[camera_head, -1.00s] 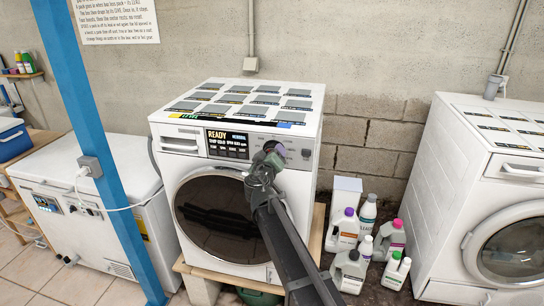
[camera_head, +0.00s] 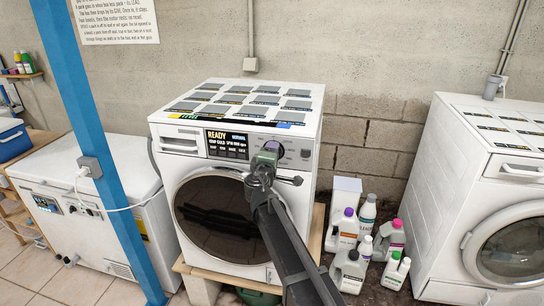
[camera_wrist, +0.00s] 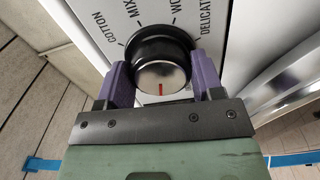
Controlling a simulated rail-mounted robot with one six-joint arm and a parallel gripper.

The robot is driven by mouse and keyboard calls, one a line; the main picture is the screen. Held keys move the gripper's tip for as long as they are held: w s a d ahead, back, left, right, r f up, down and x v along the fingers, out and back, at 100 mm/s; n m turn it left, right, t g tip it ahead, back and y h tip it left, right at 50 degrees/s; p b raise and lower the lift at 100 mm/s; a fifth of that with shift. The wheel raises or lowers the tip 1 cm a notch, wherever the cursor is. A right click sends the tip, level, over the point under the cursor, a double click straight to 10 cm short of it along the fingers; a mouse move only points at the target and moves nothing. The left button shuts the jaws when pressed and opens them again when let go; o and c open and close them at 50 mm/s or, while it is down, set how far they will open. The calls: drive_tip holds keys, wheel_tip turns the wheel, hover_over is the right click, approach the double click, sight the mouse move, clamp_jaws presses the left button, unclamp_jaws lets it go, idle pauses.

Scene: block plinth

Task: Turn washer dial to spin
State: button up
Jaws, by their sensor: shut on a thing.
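The white washer (camera_head: 168,165) stands in the middle of the head view, with a dark round door and a lit display (camera_head: 228,143) that reads READY. In the wrist view the dial (camera_wrist: 160,62) is a black knob with a silver face and a red mark. The labels COTTON, MIX and DELICATE are legible around it, some cut off. My gripper (camera_wrist: 163,84) has its two purple fingers shut on the dial, one on each side. In the head view my gripper (camera_head: 268,152) is at the washer's control panel and hides the dial.
Several detergent bottles (camera_head: 350,270) stand on the floor right of the washer. A second white machine (camera_head: 450,170) is at the right. A blue post (camera_head: 85,120) and a white chest unit (camera_head: 60,205) are at the left.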

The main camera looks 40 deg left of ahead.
drive_tip(key=shift+n, duration=0.3)
drive_tip(key=o, duration=0.9)
drive_tip(key=v, duration=1)
drive_tip(key=shift+s+d, duration=0.2)
drive_tip(key=shift+s, duration=0.15)
